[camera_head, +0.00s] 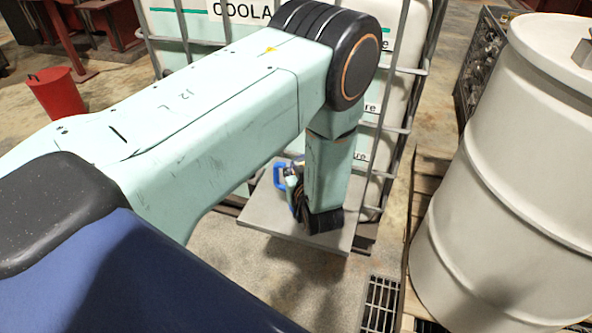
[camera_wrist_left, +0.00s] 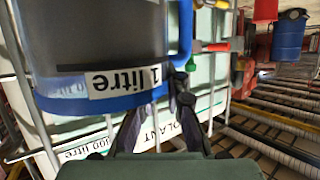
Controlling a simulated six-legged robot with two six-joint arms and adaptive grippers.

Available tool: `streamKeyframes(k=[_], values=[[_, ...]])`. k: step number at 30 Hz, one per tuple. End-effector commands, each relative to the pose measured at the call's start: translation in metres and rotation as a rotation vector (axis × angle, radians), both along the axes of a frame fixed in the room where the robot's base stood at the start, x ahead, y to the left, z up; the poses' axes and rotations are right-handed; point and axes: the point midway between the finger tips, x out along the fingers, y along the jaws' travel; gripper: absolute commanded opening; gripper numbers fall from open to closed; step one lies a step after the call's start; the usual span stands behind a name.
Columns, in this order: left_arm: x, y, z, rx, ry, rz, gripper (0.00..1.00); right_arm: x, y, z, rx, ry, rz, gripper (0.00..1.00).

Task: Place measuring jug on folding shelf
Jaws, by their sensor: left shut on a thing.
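The measuring jug (camera_wrist_left: 105,45) fills the upper left of the left wrist view. It is grey with a blue rim band, a blue handle and a "1 litre" label that reads upside down there. My left gripper (camera_wrist_left: 172,100) is shut on the jug at its handle side. In the head view only a blue piece of the jug (camera_head: 280,176) shows beside my left gripper (camera_head: 297,190); my wrist hides the rest. The grey folding shelf (camera_head: 262,213) lies flat below, in front of the caged tank. Whether the jug touches the shelf cannot be told. My right gripper is not in view.
The white coolant tank (camera_head: 185,52) in its metal cage stands directly behind the shelf. A large pale drum (camera_head: 500,170) on a pallet stands to the right. A red bucket (camera_head: 57,94) is at the far left. The shelf's front left part is bare.

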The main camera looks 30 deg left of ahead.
Motion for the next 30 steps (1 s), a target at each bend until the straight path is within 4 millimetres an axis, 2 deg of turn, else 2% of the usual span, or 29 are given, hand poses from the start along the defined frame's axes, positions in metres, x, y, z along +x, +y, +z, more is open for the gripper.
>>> streamKeyframes(k=[3,11,19,26,27,30], values=[[0.002,0.000,-0.012,0.002,-0.011,0.001,0.00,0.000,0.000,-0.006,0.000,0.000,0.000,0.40],[0.002,0.000,-0.023,0.004,-0.011,0.000,0.00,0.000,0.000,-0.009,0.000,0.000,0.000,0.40],[0.002,0.001,-0.053,0.003,-0.010,0.001,0.00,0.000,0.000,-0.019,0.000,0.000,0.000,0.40],[0.002,0.000,-0.055,0.003,-0.007,0.000,0.00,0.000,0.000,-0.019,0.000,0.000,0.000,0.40],[0.000,0.000,-0.058,0.001,0.001,-0.001,0.12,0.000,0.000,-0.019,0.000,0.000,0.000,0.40],[0.000,0.000,-0.058,0.001,0.001,0.000,0.20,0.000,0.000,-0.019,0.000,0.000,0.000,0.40]])
